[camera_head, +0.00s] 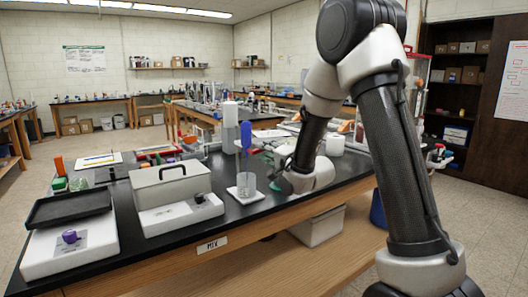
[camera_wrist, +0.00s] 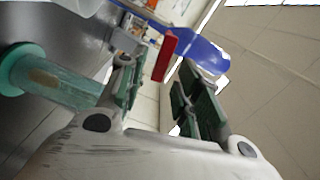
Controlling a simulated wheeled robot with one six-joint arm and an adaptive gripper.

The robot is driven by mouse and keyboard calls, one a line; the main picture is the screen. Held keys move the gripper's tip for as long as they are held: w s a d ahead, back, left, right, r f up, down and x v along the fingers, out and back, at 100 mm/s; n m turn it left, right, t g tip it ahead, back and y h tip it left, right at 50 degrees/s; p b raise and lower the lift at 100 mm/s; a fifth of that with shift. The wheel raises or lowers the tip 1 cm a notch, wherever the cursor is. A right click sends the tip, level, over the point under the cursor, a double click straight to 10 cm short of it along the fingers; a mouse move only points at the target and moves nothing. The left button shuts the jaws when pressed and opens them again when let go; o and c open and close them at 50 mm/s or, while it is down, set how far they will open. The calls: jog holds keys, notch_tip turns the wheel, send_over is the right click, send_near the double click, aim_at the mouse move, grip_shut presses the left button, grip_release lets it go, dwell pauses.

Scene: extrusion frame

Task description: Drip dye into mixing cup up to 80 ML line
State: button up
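A clear cup (camera_head: 246,185) stands upright on a small white plate (camera_head: 236,194) on the black bench. Its markings and any contents are too small to read. A slim blue upright object (camera_head: 246,136) shows directly above or behind the cup; I cannot tell whether it touches it. My gripper comes in from the right of the cup, its fingers mostly hidden in the head view. In the wrist view my gripper (camera_wrist: 160,82) has its green-padded fingers spread apart. A blue object (camera_wrist: 205,52) and a red piece (camera_wrist: 166,57) show beyond the fingers, with no visible grip on them.
A clear teal cylinder (camera_wrist: 65,82) with a teal flange lies close beside one finger. Left of the cup are a grey lidded box (camera_head: 170,184) on a white base and a black tray (camera_head: 68,205). A white bottle (camera_head: 230,113) stands behind. The bench's front edge is close.

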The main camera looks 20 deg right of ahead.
jog(key=v, duration=0.5)
jog(key=shift+s+d, duration=0.1)
jog(key=shift+s, duration=0.1)
jog(key=s+d+f+n+g+h, duration=0.3)
jog(key=f+n+g, duration=0.25)
jog(key=f, duration=0.65)
jog(key=s+d+f+n+g+h, duration=0.25)
jog(key=s+g, duration=0.25)
jog(key=s, duration=0.3)
jog(key=s+d+r+n, duration=0.1)
jog(key=s+r, duration=0.4)
jog(key=s, duration=0.3)
jog(key=s+d+r+n+g, duration=0.1)
jog(key=s+r, duration=0.5)
jog(key=s, duration=0.3)
jog(key=s+d+r+n+g, duration=0.1)
jog(key=s+r+n, duration=0.1)
jog(key=s+r, duration=0.3)
jog(key=shift+s+r, duration=0.2)
jog(key=shift+s, duration=1.7)
